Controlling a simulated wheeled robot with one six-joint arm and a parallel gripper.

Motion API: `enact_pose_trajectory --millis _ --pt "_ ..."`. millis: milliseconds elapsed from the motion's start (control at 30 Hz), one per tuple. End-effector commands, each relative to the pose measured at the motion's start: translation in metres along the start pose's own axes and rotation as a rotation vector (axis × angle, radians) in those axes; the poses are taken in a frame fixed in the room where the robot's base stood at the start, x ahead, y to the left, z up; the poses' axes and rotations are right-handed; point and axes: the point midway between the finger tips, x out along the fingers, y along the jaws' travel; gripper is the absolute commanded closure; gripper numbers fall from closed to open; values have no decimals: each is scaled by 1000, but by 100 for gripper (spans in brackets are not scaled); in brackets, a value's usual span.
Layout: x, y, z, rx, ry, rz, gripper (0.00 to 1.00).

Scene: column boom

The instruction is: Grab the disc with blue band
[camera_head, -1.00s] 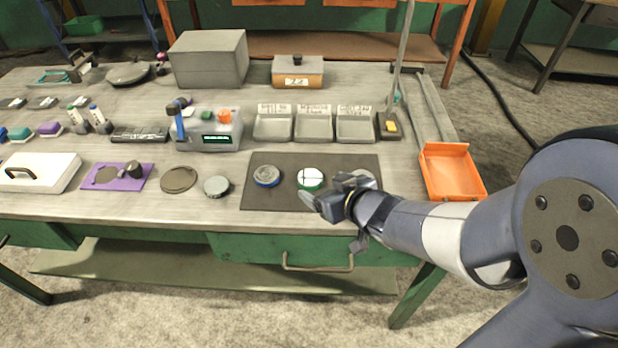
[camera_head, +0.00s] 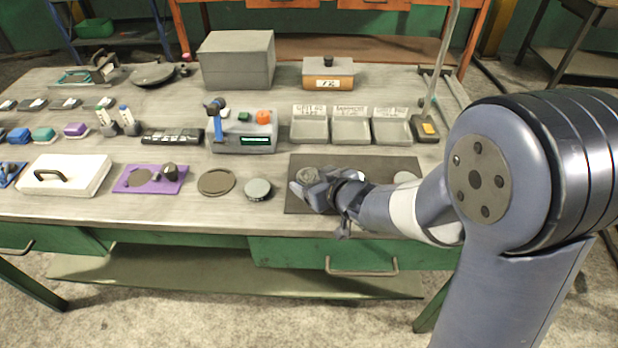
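A grey round top, apparently the disc with blue band (camera_head: 309,174), shows at the left part of the dark mat (camera_head: 385,163). Its band is mostly hidden by my gripper (camera_head: 309,186). My gripper is right at this disc, with its fingers beside or around it. I cannot tell whether the fingers are closed on it. The disc with the green band is hidden behind my gripper and wrist. Another pale disc (camera_head: 405,177) shows partly above my arm at the mat's right side.
Three labelled grey trays (camera_head: 351,139) stand behind the mat. A grey device with buttons (camera_head: 240,138) stands behind left. A grey disc (camera_head: 258,189) and a flat dark round plate (camera_head: 216,182) lie left of the mat. My arm covers the table's right front.

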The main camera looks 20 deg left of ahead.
Motion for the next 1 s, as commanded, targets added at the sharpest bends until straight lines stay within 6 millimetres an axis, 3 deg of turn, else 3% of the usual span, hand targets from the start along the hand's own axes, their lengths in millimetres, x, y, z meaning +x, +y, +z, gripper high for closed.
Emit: enact_pose_trajectory --millis 633,867,1000 --pt "0 0 0 0 0 0 79" --pt "-1 0 -2 -1 3 0 80" --pt "-7 0 -14 -1 5 0 80"
